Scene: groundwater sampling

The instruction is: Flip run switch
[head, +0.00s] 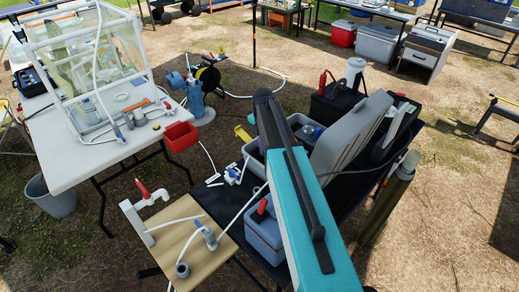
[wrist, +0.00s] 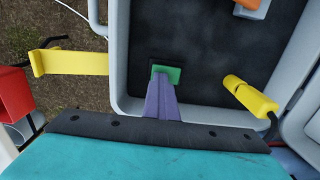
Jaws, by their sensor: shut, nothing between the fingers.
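In the wrist view, a small green switch (wrist: 168,74) sits on a black panel (wrist: 215,60) inside a grey case (wrist: 118,60). I take it for the run switch. My gripper (wrist: 162,82) is shut and empty, with its narrow purple-grey fingers pointing at the switch and overlapping its lower left part. I cannot tell whether the tips touch it or hover just above. In the head view my teal arm hides the gripper and the switch; a grey lid (head: 350,135) stands open beside the arm.
A yellow connector (wrist: 250,95) with a black cable lies right of my gripper, and a yellow strip (wrist: 70,62) juts from the case's left side. An orange part (wrist: 250,5) is at the top right. A red bin (head: 180,136) hangs at the white table (head: 70,160) on the left.

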